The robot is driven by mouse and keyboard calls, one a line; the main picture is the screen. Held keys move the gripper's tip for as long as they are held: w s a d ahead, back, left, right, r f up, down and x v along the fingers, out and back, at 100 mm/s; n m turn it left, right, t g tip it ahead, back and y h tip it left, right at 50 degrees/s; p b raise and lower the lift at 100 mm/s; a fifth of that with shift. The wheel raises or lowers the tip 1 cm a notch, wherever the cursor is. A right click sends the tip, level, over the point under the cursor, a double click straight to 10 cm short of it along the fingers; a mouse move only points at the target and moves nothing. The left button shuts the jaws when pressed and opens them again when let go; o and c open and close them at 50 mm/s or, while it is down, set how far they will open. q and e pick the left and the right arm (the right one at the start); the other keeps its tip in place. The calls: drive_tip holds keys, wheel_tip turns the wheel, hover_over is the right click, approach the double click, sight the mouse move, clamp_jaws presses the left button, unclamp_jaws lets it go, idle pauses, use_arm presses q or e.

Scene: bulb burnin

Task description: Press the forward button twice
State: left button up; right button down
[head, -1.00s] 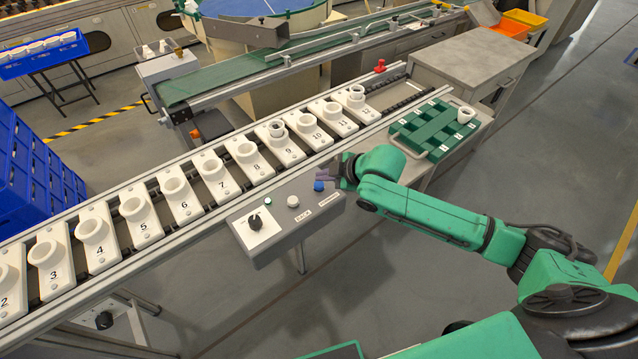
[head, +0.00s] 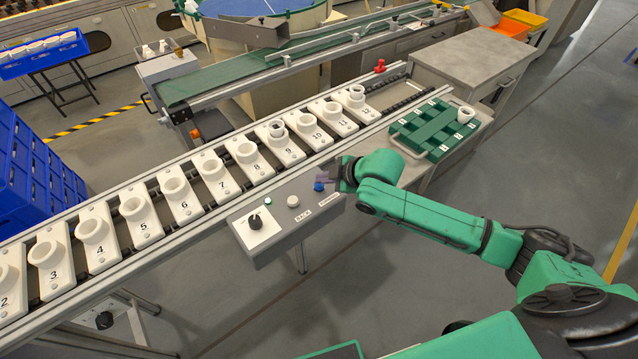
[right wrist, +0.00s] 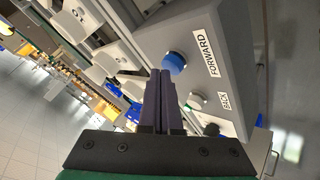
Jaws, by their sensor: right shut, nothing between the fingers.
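The forward button is a blue knob (head: 319,187) on the grey control box (head: 262,258); in the right wrist view the blue button (right wrist: 174,62) sits beside the FORWARD label (right wrist: 206,55). My right gripper (head: 334,172) is shut and empty, close by the button on its far right side in the head view. In the right wrist view its fingertips (right wrist: 161,73) are close to the button; I cannot tell whether they touch it. A white button (head: 293,201) by the BACK label and a black knob (head: 255,222) are on the same box. My left gripper is not in view.
A conveyor rail (head: 190,226) behind the box carries numbered white plates with round sockets. A green divided tray (head: 432,130) stands to the right, with a white cup (head: 465,114) at its corner. The floor in front of the box is clear.

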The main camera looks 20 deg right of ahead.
sight(323, 186)
drive_tip(key=shift+f, duration=0.45)
drive_tip(key=shift+r, duration=0.1)
idle(0.4)
drive_tip(key=shift+r+p, duration=0.85)
drive_tip(key=shift+p, duration=0.15)
wheel_tip(323, 186, up, 5)
drive_tip(key=p, duration=0.5)
drive_tip(key=shift+r+p, duration=0.1)
drive_tip(key=shift+p, duration=0.25)
